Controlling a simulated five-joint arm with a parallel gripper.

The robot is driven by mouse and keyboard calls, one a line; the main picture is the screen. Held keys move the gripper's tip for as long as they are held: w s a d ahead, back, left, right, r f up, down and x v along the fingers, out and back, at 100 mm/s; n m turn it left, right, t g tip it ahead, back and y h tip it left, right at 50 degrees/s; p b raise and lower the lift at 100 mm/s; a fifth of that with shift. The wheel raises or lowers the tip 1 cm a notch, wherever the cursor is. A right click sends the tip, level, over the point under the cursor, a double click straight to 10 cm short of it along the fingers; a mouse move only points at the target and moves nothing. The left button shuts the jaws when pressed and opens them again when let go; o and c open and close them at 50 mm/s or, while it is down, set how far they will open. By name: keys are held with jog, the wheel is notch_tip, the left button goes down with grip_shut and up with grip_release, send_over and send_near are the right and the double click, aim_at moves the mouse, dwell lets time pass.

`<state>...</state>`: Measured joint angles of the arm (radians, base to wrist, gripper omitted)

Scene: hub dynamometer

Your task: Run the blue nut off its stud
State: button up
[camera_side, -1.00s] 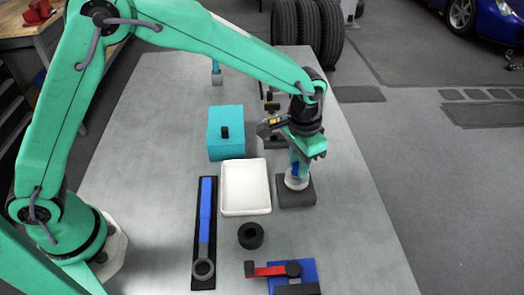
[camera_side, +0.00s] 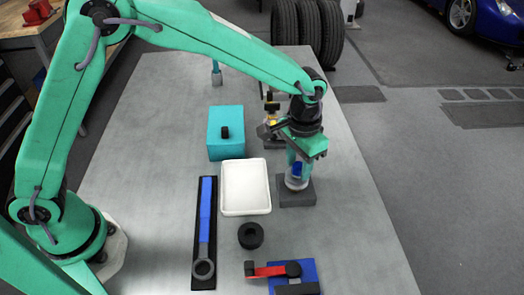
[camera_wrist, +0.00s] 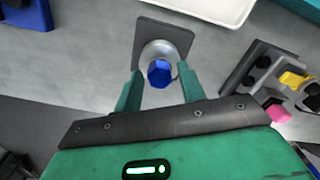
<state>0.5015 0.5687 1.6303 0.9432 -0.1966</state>
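The blue nut (camera_side: 297,169) sits on a round pale hub (camera_side: 296,183) on a dark square block (camera_side: 308,198) at the right of the bench. In the wrist view the nut (camera_wrist: 159,72) is a blue hexagon seen end-on over the hub. The stud itself is hidden. My gripper (camera_side: 298,172) points down at the nut, one finger on each side. In the wrist view my gripper (camera_wrist: 160,69) shows its two green fingers apart, with a gap between each finger and the nut. It is open and holds nothing.
A white tray (camera_side: 245,188) stands just left of the block, with a teal box (camera_side: 225,140) behind it. A blue-handled wrench (camera_side: 205,225) lies on a dark mat. A black ring (camera_side: 250,235) and a red-armed blue fixture (camera_side: 305,272) are in front.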

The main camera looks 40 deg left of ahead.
jog(key=m, duration=0.6)
jog(key=shift+m, duration=0.3)
jog(key=m, duration=0.6)
jog(key=shift+m, duration=0.4)
jog(key=m, duration=1)
jog(key=shift+c, duration=0.4)
grip_shut()
